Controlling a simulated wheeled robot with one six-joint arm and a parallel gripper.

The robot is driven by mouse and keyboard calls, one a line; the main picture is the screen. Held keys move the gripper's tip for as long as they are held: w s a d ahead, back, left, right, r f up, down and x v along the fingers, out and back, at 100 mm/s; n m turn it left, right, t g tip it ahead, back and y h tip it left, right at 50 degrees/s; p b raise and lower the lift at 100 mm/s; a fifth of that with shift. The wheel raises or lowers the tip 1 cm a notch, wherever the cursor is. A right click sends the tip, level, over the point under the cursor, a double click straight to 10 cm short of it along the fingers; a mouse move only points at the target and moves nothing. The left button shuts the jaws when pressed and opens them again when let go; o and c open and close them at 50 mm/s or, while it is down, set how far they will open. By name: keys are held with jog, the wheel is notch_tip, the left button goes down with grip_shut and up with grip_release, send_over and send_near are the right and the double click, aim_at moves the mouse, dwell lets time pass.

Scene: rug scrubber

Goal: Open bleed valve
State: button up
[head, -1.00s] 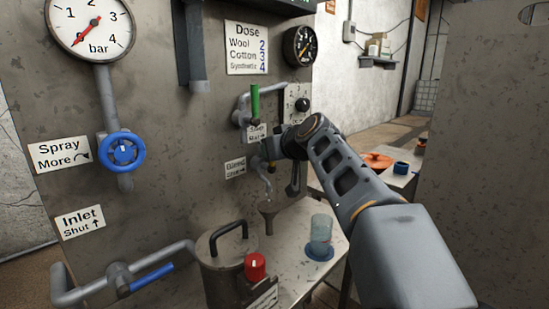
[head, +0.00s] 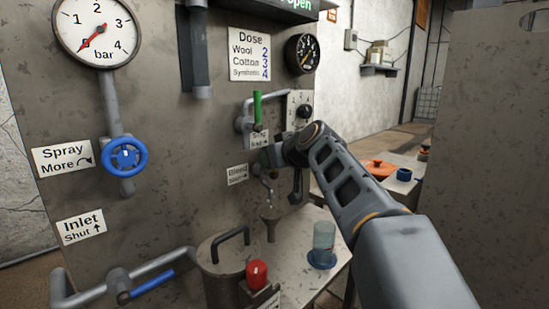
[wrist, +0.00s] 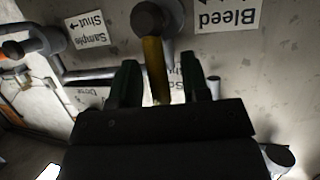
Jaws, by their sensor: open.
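The bleed valve's yellow handle (wrist: 155,68) shows in the wrist view, hanging from a dark round knob (wrist: 148,18) beside the "Bleed" label (wrist: 227,14). My gripper (wrist: 159,66) is open, with one dark green finger on each side of the handle. I cannot tell whether either finger touches it. In the head view my gripper (head: 267,157) is at the panel, just above and right of the "Bleed" label (head: 237,174). The yellow handle is hidden there by my gripper. A small spout (head: 267,190) and a funnel (head: 270,225) are below.
A green upright lever (head: 257,108) stands just above my gripper, and a dark lever (head: 296,187) is to its right. A blue handwheel (head: 125,157), an inlet pipe with blue handle (head: 152,280), a lidded pot (head: 225,265), a red knob (head: 257,273) and a jar (head: 323,240) are around.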

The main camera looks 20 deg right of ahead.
jog(key=p+v, duration=0.1)
jog(key=v, duration=1.3)
jog(key=shift+p, duration=0.4)
jog(key=shift+f, duration=0.1)
jog(key=v, duration=0.9)
jog(key=shift+f, duration=0.1)
